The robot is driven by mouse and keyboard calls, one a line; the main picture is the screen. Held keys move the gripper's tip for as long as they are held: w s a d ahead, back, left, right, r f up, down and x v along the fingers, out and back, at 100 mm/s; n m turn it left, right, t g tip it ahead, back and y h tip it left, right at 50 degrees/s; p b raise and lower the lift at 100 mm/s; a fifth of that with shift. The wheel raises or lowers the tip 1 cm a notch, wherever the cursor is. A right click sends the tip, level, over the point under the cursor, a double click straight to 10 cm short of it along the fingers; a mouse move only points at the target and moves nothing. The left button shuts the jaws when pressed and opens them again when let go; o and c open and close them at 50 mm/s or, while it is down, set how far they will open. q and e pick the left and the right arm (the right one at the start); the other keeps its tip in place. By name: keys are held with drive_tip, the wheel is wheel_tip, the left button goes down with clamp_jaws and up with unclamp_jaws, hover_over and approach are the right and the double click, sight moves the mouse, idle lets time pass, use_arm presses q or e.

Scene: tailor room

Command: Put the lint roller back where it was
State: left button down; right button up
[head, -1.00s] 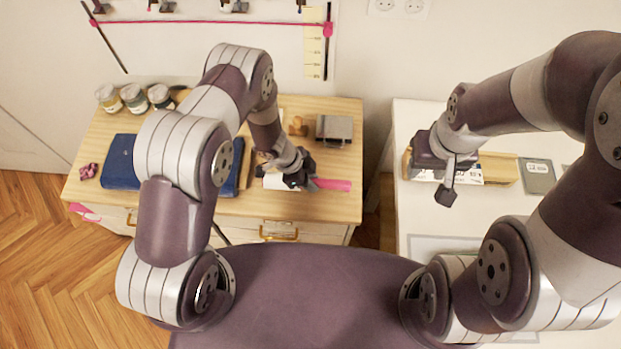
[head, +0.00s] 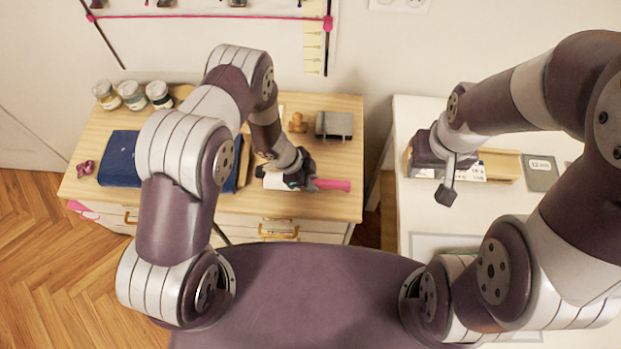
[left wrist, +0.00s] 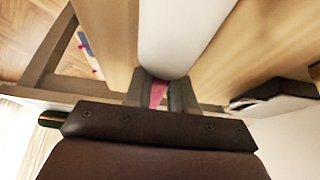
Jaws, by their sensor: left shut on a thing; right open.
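The lint roller shows its pink handle (head: 332,184) and white roll (head: 274,181) in the head view, at the front right of the wooden cabinet top. My left gripper (head: 304,183) is shut on it between the roll and the handle. In the left wrist view, the white roll (left wrist: 180,40) points away from me and a bit of pink (left wrist: 158,93) shows between the fingers (left wrist: 160,95). I cannot tell whether the roller touches the wood. My right gripper (head: 447,190) is open over the white table at the right.
The wooden cabinet top (head: 335,158) also bears several jars (head: 132,95), a blue folded thing (head: 118,158), a pink scrunchie (head: 86,168), a wooden piece (head: 298,122) and a grey box (head: 334,125). A wooden tray (head: 502,165) and a grey card (head: 540,172) lie on the white table (head: 412,212).

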use_arm(q)
drive_tip(key=shift+f, duration=0.2)
drive_tip(key=c, duration=0.9)
unclamp_jaws()
drive_tip(key=shift+o, duration=0.2)
drive_tip(key=shift+r, duration=0.1)
